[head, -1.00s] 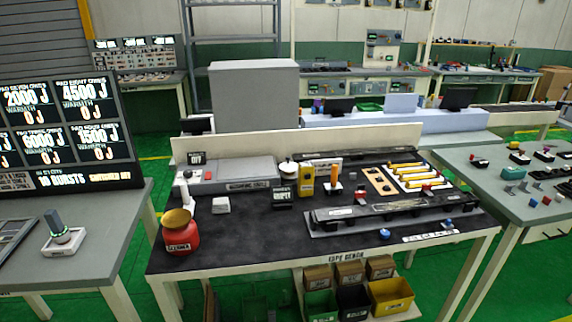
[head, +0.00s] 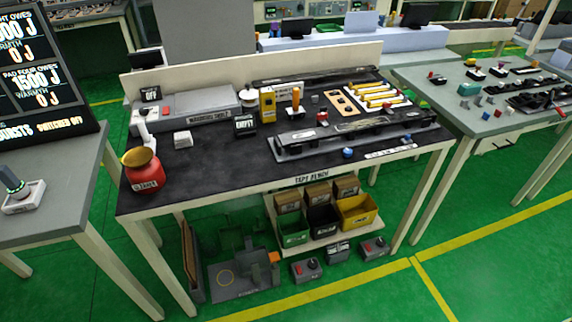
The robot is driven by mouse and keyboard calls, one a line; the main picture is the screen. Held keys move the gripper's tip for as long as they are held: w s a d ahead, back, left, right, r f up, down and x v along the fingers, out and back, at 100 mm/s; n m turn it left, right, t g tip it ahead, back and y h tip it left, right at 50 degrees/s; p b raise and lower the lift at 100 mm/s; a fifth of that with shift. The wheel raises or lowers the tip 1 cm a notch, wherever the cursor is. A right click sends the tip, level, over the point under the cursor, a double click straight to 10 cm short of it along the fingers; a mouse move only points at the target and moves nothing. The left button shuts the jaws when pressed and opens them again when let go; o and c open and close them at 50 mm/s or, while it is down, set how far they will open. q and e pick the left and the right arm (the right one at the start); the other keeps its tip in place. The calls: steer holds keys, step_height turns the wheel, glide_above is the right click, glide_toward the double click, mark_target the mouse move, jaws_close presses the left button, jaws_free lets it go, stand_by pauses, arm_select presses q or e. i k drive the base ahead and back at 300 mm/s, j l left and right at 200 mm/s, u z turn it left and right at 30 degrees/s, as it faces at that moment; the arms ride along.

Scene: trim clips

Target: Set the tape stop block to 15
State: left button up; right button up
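The tape bench (head: 215,171) has a black top and stands in the middle of the head view. A long dark rail fixture (head: 292,149) lies along its right half, with a pale strip on top. A small blue knob-like piece (head: 347,153) sits at its front edge, and a white label strip (head: 390,152) lies to the right of that. I cannot tell which part is the tape stop block, and no scale numbers are readable. Neither of my grippers is in view.
A red cleaner pot (head: 143,175) stands at the bench's left front. A yellow box (head: 267,105) and a wooden plate (head: 341,103) stand behind the rail. Bins, including a yellow one (head: 357,213), sit below. Side tables flank the bench, with green floor in front.

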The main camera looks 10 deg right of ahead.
mark_target(406, 141)
steer(key=z, duration=1.25)
